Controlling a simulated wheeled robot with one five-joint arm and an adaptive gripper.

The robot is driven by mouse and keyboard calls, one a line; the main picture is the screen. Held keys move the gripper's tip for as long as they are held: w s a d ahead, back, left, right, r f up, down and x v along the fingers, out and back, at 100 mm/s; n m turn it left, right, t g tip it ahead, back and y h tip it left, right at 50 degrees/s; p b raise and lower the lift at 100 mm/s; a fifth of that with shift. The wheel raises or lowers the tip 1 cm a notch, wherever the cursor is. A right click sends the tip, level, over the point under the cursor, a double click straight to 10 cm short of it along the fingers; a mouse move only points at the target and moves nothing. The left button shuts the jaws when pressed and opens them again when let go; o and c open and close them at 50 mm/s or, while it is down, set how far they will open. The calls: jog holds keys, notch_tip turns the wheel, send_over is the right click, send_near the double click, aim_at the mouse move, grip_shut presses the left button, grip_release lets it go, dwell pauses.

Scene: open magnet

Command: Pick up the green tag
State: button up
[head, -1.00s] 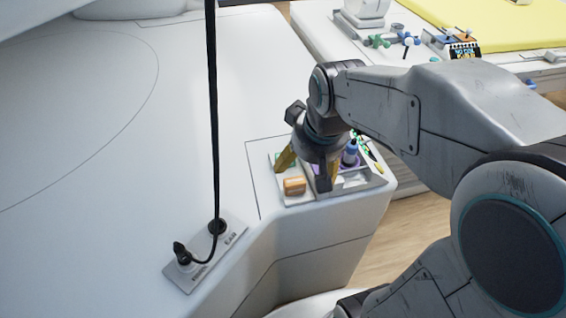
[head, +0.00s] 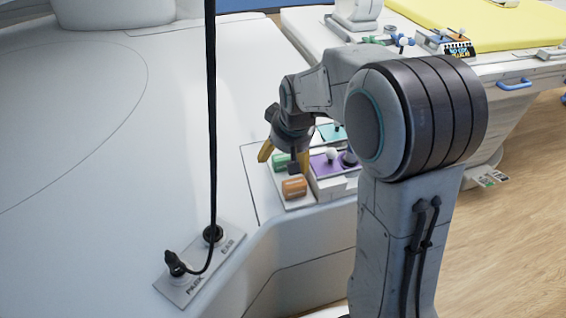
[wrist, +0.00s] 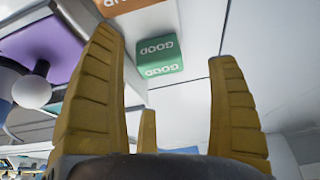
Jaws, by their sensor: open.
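The green tag (head: 281,161) is a small block on the pale tray at the corner of the white surface. In the wrist view the green tag (wrist: 160,57) shows the word GOOD upside down, beyond and between the yellow fingers. My gripper (head: 284,156) is open and empty, pointing down over the tray close to the green tag. In the head view its fingers partly hide the tag. I cannot tell whether any finger touches it; the wrist view shows the tag apart from the fingers.
An orange tag (head: 294,187) sits in front of the green one. To the right are a purple panel (head: 322,165) with a white ball knob and a teal piece (head: 331,133). A black cable (head: 212,110) hangs down to a grey socket plate (head: 197,268).

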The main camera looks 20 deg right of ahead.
aim_at(284, 159)
jog(key=shift+b+x, duration=0.3)
jog(key=shift+x, duration=1.95)
jog(key=shift+c, duration=0.2)
jog(key=shift+s, duration=0.1)
jog(key=c, duration=1.4)
jog(key=shift+c, duration=0.2)
jog(key=shift+r, duration=0.1)
jog(key=shift+c, duration=0.3)
